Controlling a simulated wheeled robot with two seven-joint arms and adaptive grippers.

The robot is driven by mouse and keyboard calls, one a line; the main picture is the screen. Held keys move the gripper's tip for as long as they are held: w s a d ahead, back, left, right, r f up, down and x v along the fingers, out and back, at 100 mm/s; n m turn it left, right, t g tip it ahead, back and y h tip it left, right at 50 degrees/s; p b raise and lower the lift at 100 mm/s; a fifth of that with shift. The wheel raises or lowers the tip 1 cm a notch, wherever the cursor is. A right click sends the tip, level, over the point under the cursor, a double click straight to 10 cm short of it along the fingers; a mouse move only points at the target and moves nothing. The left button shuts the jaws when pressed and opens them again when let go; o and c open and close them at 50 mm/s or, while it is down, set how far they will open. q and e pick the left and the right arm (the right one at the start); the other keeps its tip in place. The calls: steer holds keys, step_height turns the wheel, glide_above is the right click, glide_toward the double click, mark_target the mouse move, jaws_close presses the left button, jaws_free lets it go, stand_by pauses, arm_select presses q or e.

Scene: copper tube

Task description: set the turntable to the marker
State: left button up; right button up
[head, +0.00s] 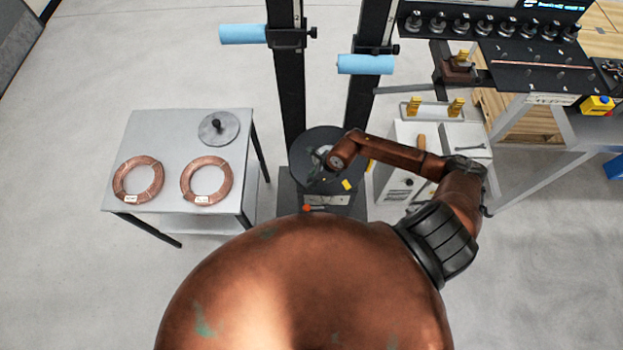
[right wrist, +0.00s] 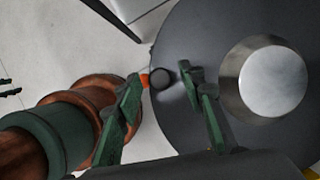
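The turntable (head: 322,140) is a dark round disc on a dark stand, in the middle of the head view. In the right wrist view the disc (right wrist: 205,40) fills the right side and carries a silver cone hub (right wrist: 273,82). A small black knob (right wrist: 162,78) stands near its rim, with an orange piece (right wrist: 145,80) close beside it, partly behind a finger. My right gripper (head: 316,168) is over the disc; in the right wrist view its green fingers (right wrist: 166,82) are apart, one on each side of the knob. Contact cannot be told. My left gripper is not in view.
Black posts (head: 289,80) with blue rollers (head: 365,64) rise behind the turntable. A white cabinet (head: 397,190) stands close on the right.

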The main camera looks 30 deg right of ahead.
steer(key=shift+c, duration=0.3)
jaws_close()
stand_by(0.5)
